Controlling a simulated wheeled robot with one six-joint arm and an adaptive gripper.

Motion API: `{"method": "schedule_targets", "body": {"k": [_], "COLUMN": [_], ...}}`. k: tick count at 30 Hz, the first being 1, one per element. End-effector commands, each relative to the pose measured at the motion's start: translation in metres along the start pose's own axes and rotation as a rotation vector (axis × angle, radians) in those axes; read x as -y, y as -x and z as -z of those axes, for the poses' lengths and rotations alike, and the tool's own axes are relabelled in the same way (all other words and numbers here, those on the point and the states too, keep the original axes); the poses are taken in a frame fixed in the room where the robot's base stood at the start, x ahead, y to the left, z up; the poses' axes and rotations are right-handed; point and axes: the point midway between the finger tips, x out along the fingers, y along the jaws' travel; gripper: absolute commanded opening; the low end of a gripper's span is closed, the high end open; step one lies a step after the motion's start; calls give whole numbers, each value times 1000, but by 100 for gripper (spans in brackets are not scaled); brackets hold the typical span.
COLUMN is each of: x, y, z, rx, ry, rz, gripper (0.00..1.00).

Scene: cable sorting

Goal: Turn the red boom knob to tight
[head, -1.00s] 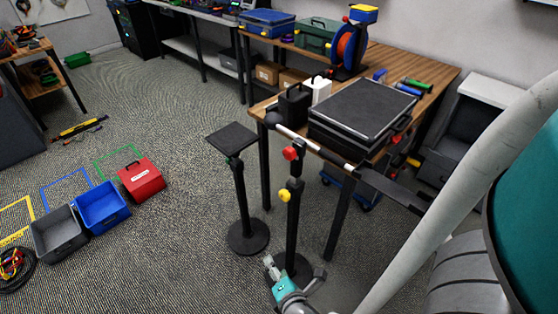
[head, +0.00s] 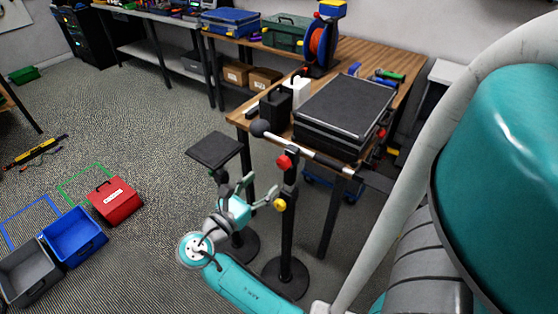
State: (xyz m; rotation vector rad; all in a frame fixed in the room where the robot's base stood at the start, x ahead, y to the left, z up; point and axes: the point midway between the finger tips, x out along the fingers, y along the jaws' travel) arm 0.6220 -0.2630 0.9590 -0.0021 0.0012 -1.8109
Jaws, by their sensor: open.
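The red boom knob (head: 284,163) sits at the top of a black stand (head: 288,222), where a grey boom (head: 318,158) crosses it. A yellow knob (head: 280,204) is lower on the same post. The fingers are close to the yellow knob in the picture; I cannot tell the gap in depth.
A second black stand with a flat square top (head: 214,149) stands behind my gripper. A wooden table (head: 405,64) with a black case (head: 345,105) is behind the boom. Blue (head: 75,236), grey (head: 28,272) and red (head: 116,203) boxes lie on the floor at left.

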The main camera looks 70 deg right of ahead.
Motion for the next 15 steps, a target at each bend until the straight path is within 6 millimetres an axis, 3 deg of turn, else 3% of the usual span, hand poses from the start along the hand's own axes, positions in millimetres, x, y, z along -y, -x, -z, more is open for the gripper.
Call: {"method": "schedule_targets", "body": {"k": [15], "x": [0], "y": [-72], "z": [0], "rx": [0], "ry": [-1], "rz": [1], "gripper": [67]}}
